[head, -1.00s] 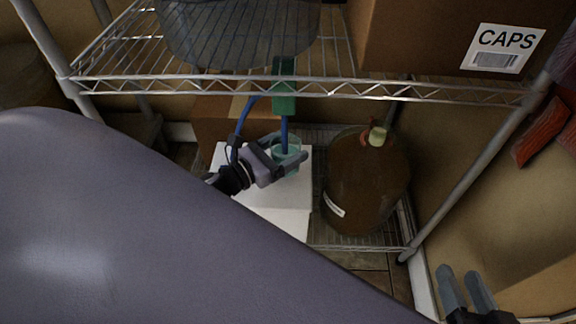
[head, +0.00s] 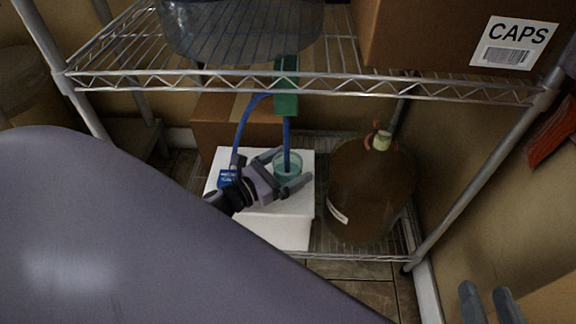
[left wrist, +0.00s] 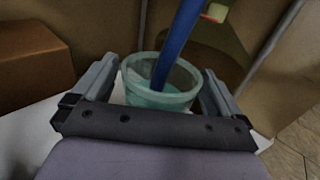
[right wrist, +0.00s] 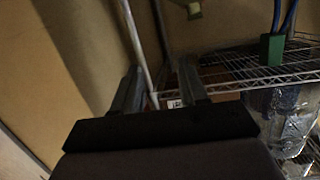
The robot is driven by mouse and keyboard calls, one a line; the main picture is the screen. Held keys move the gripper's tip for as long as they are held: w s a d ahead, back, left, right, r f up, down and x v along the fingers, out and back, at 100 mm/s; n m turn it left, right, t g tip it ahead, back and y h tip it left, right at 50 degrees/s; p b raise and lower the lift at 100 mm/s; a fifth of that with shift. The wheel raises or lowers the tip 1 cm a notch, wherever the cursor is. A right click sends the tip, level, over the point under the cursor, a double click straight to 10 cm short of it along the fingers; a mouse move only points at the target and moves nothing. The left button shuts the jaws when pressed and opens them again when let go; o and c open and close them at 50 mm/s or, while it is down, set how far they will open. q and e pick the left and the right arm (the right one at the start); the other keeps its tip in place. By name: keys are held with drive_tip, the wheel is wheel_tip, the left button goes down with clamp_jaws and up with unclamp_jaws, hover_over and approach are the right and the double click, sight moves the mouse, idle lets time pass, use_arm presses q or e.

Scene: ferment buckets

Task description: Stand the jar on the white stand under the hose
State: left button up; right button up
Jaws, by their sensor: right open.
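The jar (head: 288,172), a small clear greenish cup-like vessel, appears to stand upright on the white stand (head: 285,232) in the head view. The blue hose (head: 287,135) comes down from a green bracket (head: 285,98), its lower end inside the jar's mouth. The jar (left wrist: 160,97) and hose (left wrist: 178,45) also show in the left wrist view. My left gripper (head: 289,169) is open around the jar, with a finger on each side and small gaps visible. The jar's base is hidden in the left wrist view. My right gripper (head: 489,300) is open and empty at the lower right.
A large brown carboy (head: 370,190) stands right of the stand on the lower wire shelf. The upper shelf's front rail (head: 320,88) crosses above and carries a CAPS box (head: 450,35) and a clear tub (head: 240,30).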

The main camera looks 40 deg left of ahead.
use_arm(q)
drive_tip(key=shift+r, duration=0.1)
use_arm(e)
drive_tip(key=shift+r, duration=0.1)
use_arm(q)
drive_tip(key=shift+s+r, duration=0.1)
drive_tip(key=shift+s, duration=0.05)
drive_tip(key=p+v, duration=0.2)
drive_tip(key=v, duration=0.9)
drive_tip(key=shift+s+a, duration=0.15)
drive_tip(key=shift+s, duration=0.2)
use_arm(e)
drive_tip(key=shift+w+a+f+m+g+y, duration=0.1)
drive_tip(key=shift+w+a+m+g+y, duration=0.05)
drive_tip(key=shift+a+m+g, duration=0.15)
drive_tip(key=shift+w+a+f+m+g+y, duration=0.1)
drive_tip(key=shift+a+m+g+y, duration=0.1)
drive_tip(key=shift+a+g, duration=0.15)
